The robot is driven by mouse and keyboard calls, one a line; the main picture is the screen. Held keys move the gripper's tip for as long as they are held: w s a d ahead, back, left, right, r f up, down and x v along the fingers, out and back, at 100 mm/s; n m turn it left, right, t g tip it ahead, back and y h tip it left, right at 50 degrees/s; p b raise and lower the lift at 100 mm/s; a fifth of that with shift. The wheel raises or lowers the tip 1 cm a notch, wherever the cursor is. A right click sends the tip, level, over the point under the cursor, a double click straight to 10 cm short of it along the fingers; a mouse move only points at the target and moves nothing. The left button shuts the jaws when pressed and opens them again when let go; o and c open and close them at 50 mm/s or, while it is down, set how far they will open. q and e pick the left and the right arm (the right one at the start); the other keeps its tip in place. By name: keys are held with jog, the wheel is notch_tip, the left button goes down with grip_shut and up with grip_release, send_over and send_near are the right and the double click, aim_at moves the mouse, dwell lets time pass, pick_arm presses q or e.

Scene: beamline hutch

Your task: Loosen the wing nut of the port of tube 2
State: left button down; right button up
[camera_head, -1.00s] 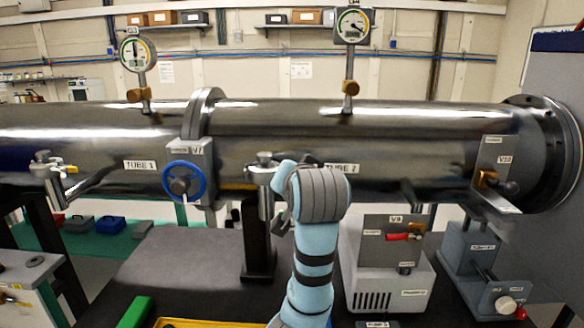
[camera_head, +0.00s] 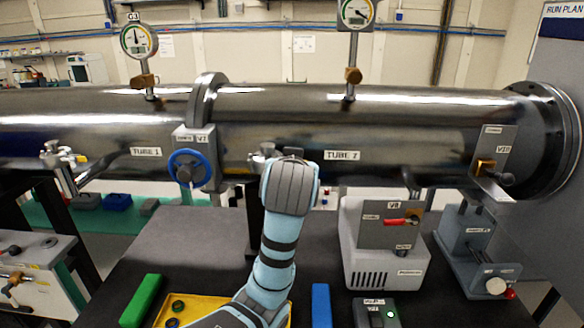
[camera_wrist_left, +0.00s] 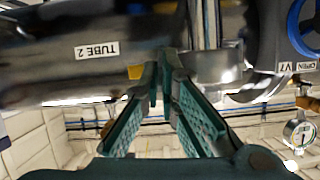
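The tube 2 port (camera_head: 258,160) is a bright metal fitting under the steel tube 2 (camera_head: 420,130), left of the TUBE 2 label. My left gripper's wrist hides the right part of it in the head view. In the left wrist view the picture is upside down, and the port's round metal clamp (camera_wrist_left: 215,68) is right of the fingertips. My left gripper (camera_wrist_left: 163,75) has its fingertips close together beside the clamp. A small yellow piece (camera_wrist_left: 135,72) shows left of them. I cannot tell whether the fingers hold the wing nut, which I cannot make out. My right gripper is out of view.
The blue handwheel V7 (camera_head: 187,169) stands just left of the port. The tube 1 port (camera_head: 60,165) is farther left. A grey box with a red lever (camera_head: 390,238) stands right of my arm. A yellow tray (camera_head: 190,307) and green block (camera_head: 141,300) lie in front.

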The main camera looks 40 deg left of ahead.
pick_arm(q)
jog(key=shift+r, duration=0.15)
jog(key=c, duration=1.8)
grip_release()
jog(key=shift+w, duration=0.1)
jog(key=shift+c, duration=0.2)
